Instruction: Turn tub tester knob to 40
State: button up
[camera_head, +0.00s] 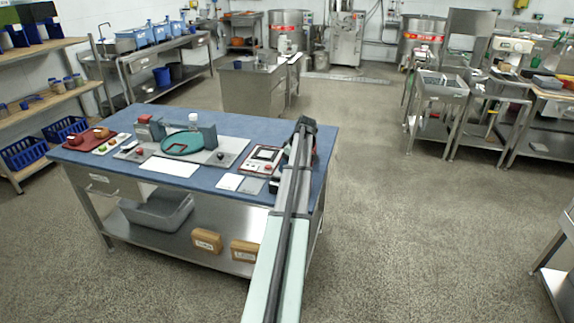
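A red-framed tester box (262,160) with a pale face and a small dark display lies on the right part of the blue-topped table (235,125). It may be the tub tester; its knob and any scale marks are too small to make out. My arm reaches up from the bottom of the picture and ends over the table's right side, just right of this box. Dark parts of my gripper (278,180) seem to show at the arm's left edge, close to the box. The fingers are mostly hidden by the arm, and no hold on anything shows.
A green round dish (181,143) sits on a grey instrument plate left of the box. White cards (228,182) lie in front. A red tray (90,138) with small items is at the far left. The floor right of the table is clear.

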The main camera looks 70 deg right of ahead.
jog(key=v, duration=1.3)
jog(key=shift+r, duration=0.15)
jog(key=shift+w, duration=0.1)
